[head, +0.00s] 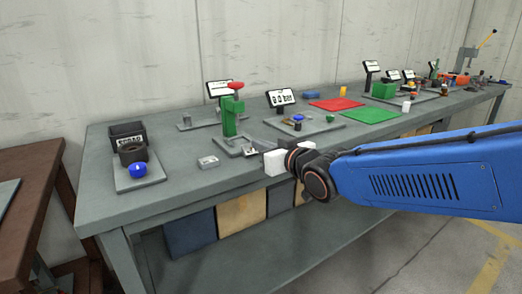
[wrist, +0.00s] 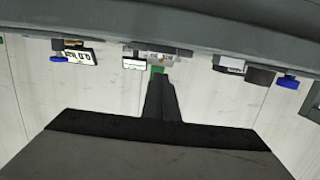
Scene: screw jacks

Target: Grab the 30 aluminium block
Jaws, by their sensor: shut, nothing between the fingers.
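A small silver-grey block (head: 208,162) lies on the bare front-left part of the workbench in the head view. It looks like aluminium, but no 30 can be read on it. My gripper (wrist: 160,82) is in the wrist view, its dark fingers together and empty. In the head view the arm reaches in from the right and ends near the bench's front edge, to the right of the block and apart from it; the fingertips are not clear there. I cannot make out the block in the wrist view.
A green press with a red top (head: 231,112) stands behind the arm's end. A black bin (head: 127,134) and a blue knob (head: 138,169) are at left. Red (head: 335,104) and green mats (head: 369,114) lie at right. The workbench (head: 160,205) is clear along its front left.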

